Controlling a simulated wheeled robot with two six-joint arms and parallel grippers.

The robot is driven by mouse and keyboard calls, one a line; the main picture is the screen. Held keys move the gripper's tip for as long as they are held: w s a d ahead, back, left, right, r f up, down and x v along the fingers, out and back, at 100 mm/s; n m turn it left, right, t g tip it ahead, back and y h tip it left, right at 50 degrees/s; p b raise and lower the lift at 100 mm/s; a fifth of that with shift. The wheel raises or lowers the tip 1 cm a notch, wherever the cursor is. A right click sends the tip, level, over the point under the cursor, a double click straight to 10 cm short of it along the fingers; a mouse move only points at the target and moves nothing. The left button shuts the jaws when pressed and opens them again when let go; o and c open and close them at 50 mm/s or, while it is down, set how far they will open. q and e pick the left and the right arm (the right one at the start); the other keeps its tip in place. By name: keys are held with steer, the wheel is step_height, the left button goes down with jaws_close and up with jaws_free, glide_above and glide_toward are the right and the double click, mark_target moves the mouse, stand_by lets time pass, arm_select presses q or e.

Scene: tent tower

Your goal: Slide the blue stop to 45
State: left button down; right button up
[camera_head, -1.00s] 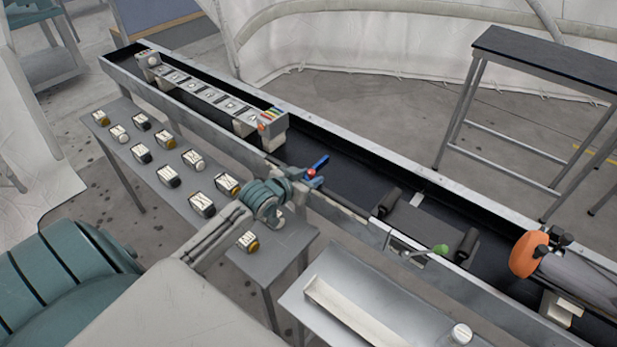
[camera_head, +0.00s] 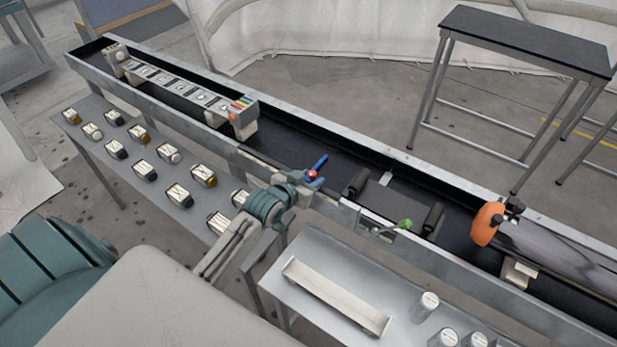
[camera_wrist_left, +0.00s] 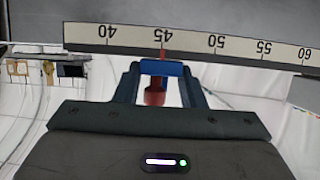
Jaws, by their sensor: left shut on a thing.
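The blue stop (camera_head: 318,163) with its red knob (camera_head: 312,174) sits at the near rail of the long conveyor, its blue bar reaching over the belt. My left gripper (camera_head: 303,182) is shut on it. In the left wrist view, the blue stop (camera_wrist_left: 162,68) is between the fingers of my left gripper (camera_wrist_left: 162,85). The scale (camera_wrist_left: 205,42) shows 40 to 60, upside down. The stop's red pointer meets the scale at about the 45 label. My right gripper is not in view.
A side table (camera_head: 110,172) with several labelled jars stands at the left of the near rail. A tray table (camera_head: 265,283) with a long holder is in front. Rollers (camera_head: 357,183), a green knob (camera_head: 405,224) and an orange wheel (camera_head: 487,223) lie farther right along the conveyor.

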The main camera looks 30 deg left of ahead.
arm_select(q)
steer(key=c, duration=0.9)
jaws_free()
steer(key=shift+s, duration=0.1)
steer(key=shift+s+r, duration=0.1)
steer(key=shift+s, duration=0.25)
steer(key=b+v, duration=0.2)
steer(key=v, duration=0.7)
steer(key=shift+s+r, duration=0.2)
steer(key=shift+s, duration=0.15)
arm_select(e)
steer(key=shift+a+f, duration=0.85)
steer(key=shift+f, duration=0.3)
